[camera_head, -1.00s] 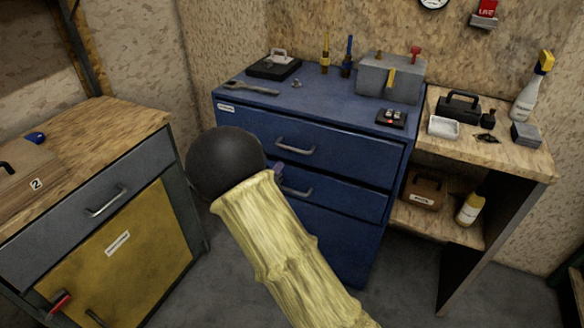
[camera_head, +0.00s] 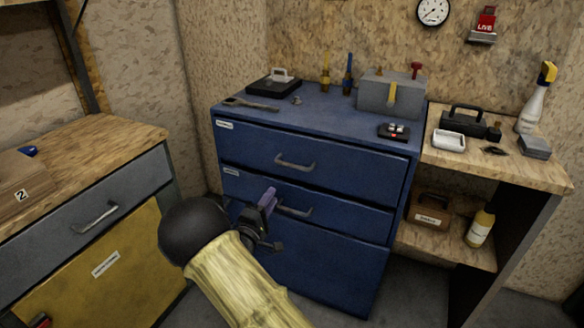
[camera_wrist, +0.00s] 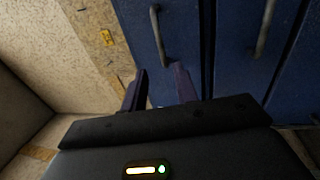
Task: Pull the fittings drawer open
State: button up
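The blue cabinet (camera_head: 320,255) has two drawers with bar handles above a larger lower front. The top drawer (camera_head: 345,168) and the second drawer (camera_head: 350,213) look shut. Their small white labels are too small to read, so I cannot tell which is the fittings drawer. My gripper (camera_head: 270,200) is just left of the second drawer's handle (camera_head: 296,210), in front of the drawer face. In the wrist view my gripper (camera_wrist: 160,86) has its fingers apart with nothing between them. One bar handle (camera_wrist: 159,35) lies beyond the fingertips, another (camera_wrist: 265,28) to the right.
A grey drawer unit with a yellow door (camera_head: 105,262) stands at the left. A wooden side bench (camera_head: 500,165) with bottles and boxes adjoins the cabinet on the right. Tools and a grey box (camera_head: 392,95) stand on the cabinet top. Some grey floor shows below the cabinet.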

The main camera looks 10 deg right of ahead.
aim_at(292, 166)
jog(key=b+x, duration=0.2)
jog(key=x, duration=1.3)
jog(key=shift+s, duration=0.1)
grip_shut()
